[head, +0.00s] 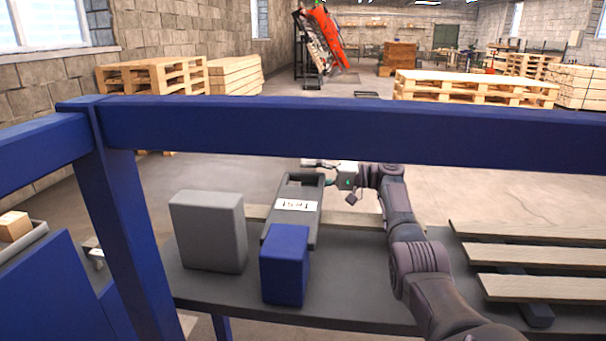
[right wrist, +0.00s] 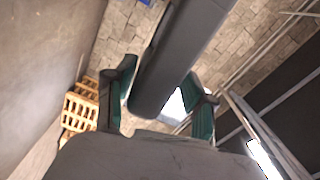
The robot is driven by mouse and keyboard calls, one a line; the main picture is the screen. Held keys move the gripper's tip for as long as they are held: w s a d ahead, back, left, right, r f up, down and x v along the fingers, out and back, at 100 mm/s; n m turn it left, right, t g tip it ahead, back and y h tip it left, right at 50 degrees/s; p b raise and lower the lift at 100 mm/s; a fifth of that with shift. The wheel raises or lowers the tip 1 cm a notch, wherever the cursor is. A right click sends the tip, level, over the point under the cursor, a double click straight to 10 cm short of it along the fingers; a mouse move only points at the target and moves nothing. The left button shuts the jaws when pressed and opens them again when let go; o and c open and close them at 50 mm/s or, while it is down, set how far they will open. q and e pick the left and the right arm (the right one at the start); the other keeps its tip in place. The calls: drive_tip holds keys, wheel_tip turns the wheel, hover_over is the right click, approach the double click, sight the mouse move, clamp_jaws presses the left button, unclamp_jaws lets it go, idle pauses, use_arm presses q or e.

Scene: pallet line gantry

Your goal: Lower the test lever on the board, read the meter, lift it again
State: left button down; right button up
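The board is a dark grey panel (head: 270,232) with a white TEST label (head: 297,205), lying on the grey table. A grey frame-like part (head: 303,179) stands at its far end; I cannot tell whether it is the lever. My right gripper (head: 321,174) is at that end, reaching in from the right. In the right wrist view a thick grey bar (right wrist: 178,62) runs between its spread fingers (right wrist: 160,85). A gap shows beside the bar, and contact is unclear. No meter face can be made out. My left gripper is out of view.
A grey box (head: 208,232) and a blue box (head: 285,267) stand on the table, left of and in front of the panel. Wooden slats (head: 540,258) lie at the right. A blue gantry beam (head: 350,128) crosses the view above the table.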

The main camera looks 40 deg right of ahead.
drive_tip(key=v, duration=1)
drive_tip(key=shift+s+a, duration=0.1)
